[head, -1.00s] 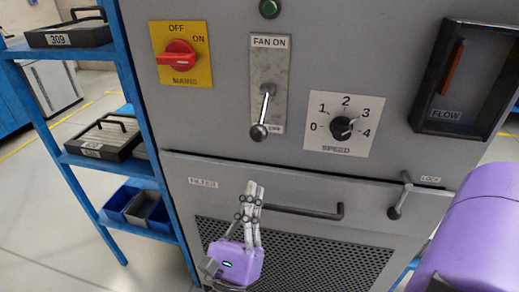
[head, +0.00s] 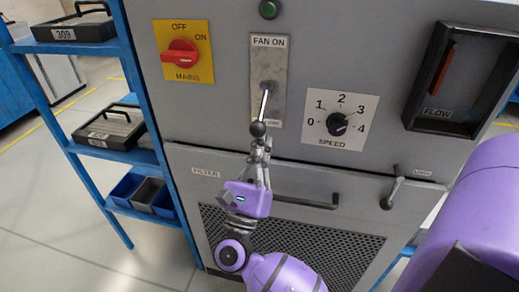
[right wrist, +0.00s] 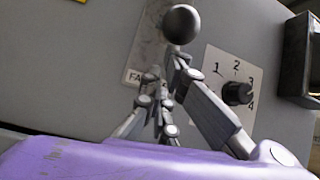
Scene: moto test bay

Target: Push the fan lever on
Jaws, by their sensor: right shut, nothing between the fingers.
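The fan lever (head: 264,105) is a metal rod with a dark round knob, on a plate (head: 279,88) labelled FAN ON at the top. The rod slants downward, with its knob near the plate's lower end. The lower label is partly covered. My right gripper (head: 260,146) is shut and empty, its fingertips just below the knob. In the right wrist view the knob (right wrist: 181,24) shows just beyond the fingertips (right wrist: 165,72). I cannot tell whether they touch. My left gripper is not in view.
The red mains switch (head: 181,53) is left of the plate, and the speed knob (head: 337,123) is to the right. Below are the filter drawer's handle (head: 305,201) and a lock lever (head: 392,191). A green button (head: 269,9) is above. A blue shelf (head: 60,47) stands at left.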

